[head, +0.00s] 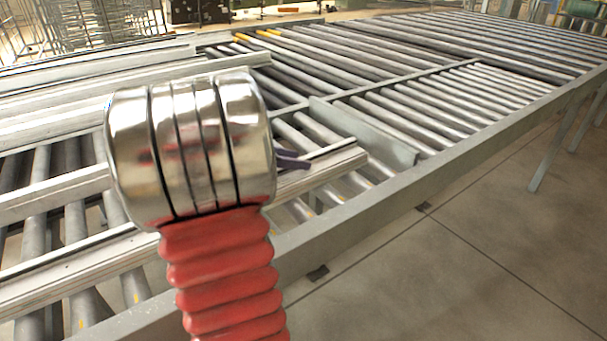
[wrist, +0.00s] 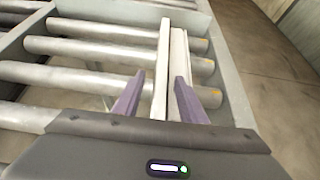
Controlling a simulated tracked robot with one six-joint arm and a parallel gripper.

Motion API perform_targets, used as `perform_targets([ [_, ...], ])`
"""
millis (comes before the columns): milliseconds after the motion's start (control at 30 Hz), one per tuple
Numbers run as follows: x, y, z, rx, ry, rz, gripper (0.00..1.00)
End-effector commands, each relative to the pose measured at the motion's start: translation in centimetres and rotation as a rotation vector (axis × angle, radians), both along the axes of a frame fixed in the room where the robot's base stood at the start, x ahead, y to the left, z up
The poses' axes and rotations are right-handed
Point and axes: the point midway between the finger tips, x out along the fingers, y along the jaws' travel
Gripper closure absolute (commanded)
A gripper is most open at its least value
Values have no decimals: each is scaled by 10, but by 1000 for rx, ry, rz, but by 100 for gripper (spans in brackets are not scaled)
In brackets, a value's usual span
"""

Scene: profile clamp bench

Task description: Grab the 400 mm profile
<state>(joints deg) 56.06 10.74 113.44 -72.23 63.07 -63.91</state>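A pale aluminium profile (head: 335,167) lies on the rollers along the near side of the bench, its right end close to a grey upright plate. In the wrist view the profile (wrist: 179,65) runs away from me between the two purple fingers. My gripper (wrist: 160,76) is open, one finger on each side of the profile, with gaps visible; I cannot tell how low the tips are. In the head view only a purple finger (head: 291,160) shows beside the profile; my arm hides the rest. No length marking is readable.
More pale profiles lie at left, one nearer (head: 70,268) and one farther (head: 50,198); my arm hides whether the nearer one joins the gripped-side piece. The grey upright plate (head: 365,133) stands across the rollers. The bench's side rail (head: 400,170) borders open floor at right.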

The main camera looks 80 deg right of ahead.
Motion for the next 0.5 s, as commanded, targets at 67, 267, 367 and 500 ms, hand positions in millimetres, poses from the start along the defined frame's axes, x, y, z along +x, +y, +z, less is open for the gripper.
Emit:
perform_targets([
  [67,0,0,0,0,0,0,62],
  [267,0,0,0,-1,-1,0,62],
  [367,0,0,0,-1,-1,0,62],
  [500,0,0,0,-1,-1,0,69],
])
